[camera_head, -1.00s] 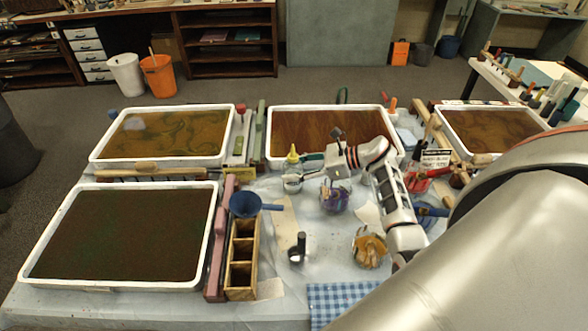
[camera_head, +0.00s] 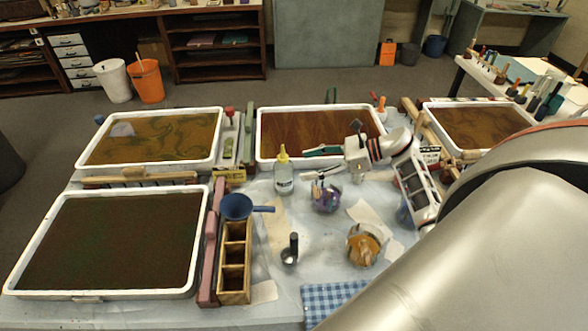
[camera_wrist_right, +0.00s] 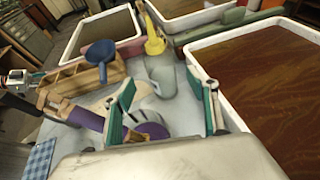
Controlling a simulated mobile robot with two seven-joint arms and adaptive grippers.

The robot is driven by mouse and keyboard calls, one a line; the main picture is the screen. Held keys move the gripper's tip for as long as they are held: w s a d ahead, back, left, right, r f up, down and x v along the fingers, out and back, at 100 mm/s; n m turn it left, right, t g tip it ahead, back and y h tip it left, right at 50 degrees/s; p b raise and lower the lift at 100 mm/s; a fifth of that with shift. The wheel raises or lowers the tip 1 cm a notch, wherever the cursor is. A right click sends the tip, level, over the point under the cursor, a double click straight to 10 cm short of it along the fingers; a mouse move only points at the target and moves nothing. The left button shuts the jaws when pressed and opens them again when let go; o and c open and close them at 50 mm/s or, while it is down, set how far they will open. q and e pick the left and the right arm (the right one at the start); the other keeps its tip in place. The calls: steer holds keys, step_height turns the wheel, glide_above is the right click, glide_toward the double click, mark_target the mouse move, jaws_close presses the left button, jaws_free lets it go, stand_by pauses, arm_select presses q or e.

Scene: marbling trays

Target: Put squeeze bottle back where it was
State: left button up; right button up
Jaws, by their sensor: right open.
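The squeeze bottle (camera_head: 284,180) has a clear body with a dark label and a yellow nozzle. It stands upright on the covered table, just in front of the middle tray's near left corner. In the right wrist view the bottle (camera_wrist_right: 161,74) appears beyond the fingertips. My right gripper (camera_head: 306,164) is open and empty, to the right of the bottle, with a small gap between them. Its green-padded fingers (camera_wrist_right: 161,100) are spread wide in the right wrist view. My left gripper is not in the head view.
A middle tray (camera_head: 258,135) lies behind the bottle. A jar with purple contents (camera_head: 325,198) stands close below my right gripper.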

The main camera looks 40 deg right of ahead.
steer(key=shift+v, duration=1.8)
